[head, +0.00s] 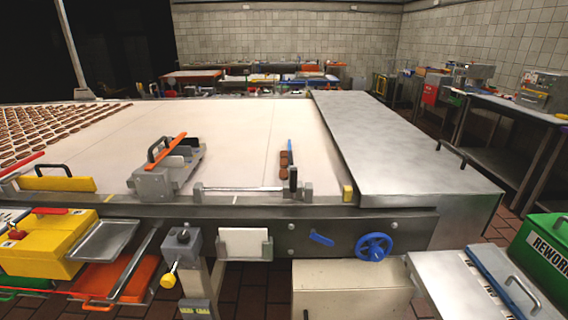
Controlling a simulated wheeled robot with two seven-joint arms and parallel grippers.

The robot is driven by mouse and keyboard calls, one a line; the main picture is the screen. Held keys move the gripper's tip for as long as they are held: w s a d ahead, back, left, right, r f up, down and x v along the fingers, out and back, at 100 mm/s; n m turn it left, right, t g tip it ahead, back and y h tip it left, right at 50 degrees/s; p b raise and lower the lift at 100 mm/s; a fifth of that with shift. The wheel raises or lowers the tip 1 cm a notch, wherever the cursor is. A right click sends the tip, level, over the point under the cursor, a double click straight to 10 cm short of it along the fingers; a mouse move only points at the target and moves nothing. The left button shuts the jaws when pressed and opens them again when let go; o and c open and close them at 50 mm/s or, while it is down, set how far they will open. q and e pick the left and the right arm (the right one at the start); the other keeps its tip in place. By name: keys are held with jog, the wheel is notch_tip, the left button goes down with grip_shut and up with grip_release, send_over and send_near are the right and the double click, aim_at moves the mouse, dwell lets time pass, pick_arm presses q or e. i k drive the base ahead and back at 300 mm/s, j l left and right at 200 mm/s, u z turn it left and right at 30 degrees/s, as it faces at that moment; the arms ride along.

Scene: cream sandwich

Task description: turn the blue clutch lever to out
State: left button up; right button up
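The blue clutch lever (321,239) is a short blue bar on the front side rail of the conveyor, right of the picture's middle. It lies tilted, its left end higher than its right end. Any in or out marking beside it is too small to read. A blue handwheel (374,247) is on the same rail just to its right, apart from it. Neither of my grippers shows in the head view, and nothing covers the lever.
The pale belt (240,130) carries rows of brown biscuits (40,130) at left. A metal cover (390,140) spans its right end. A pale cabinet (350,290) stands below the lever. A green REWORK box (543,255) is at right. A yellow-knobbed control box (180,243) hangs left.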

aim_at(314, 235)
jog(key=l+z, duration=0.2)
jog(key=z, duration=0.15)
jog(key=i+l+z, duration=0.1)
jog(key=z, duration=0.25)
jog(key=l+z, duration=0.35)
jog(key=i+j, duration=0.05)
jog(key=j, duration=0.05)
